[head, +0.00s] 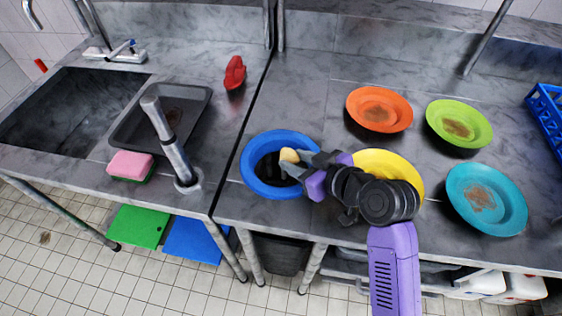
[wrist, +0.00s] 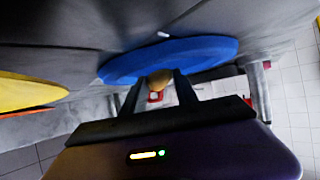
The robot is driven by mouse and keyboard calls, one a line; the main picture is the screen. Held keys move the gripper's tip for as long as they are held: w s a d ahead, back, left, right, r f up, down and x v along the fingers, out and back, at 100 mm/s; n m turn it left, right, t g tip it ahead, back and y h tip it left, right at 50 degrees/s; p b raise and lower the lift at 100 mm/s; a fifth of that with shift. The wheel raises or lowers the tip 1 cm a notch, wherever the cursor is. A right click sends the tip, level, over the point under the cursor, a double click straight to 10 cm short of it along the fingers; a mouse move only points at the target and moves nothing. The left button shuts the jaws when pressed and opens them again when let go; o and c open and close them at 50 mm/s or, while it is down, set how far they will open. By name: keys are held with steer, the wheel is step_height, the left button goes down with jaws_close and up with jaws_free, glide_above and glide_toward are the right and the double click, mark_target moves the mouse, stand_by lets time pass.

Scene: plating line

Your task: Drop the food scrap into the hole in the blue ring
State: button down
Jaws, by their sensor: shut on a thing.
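The blue ring (head: 251,180) is set in the metal counter, with a dark round hole (head: 268,172) in its middle. My gripper (head: 291,160) is over the right part of the ring. It is shut on a small tan food scrap (head: 289,155), which appears above the hole's right part in the head view. In the wrist view the food scrap (wrist: 159,80) sits between my two fingertips (wrist: 158,86), in front of the blue ring (wrist: 200,50). The exact height of the scrap above the ring is hard to tell.
A yellow plate (head: 400,166) lies partly under my arm. Soiled orange (head: 360,100), green (head: 440,108) and teal (head: 460,205) plates stand to the right. A sink (head: 60,110), grey tray (head: 197,100), upright metal pipe (head: 170,140) and pink sponge (head: 130,164) are on the left.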

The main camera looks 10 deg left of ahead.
steer(key=c, duration=0.9)
jaws_free()
steer(key=shift+o, duration=0.2)
steer(key=v, duration=0.7)
steer(key=shift+s+d+r+b, duration=0.2)
steer(key=shift+s+d+b, duration=0.05)
steer(key=shift+b, duration=0.05)
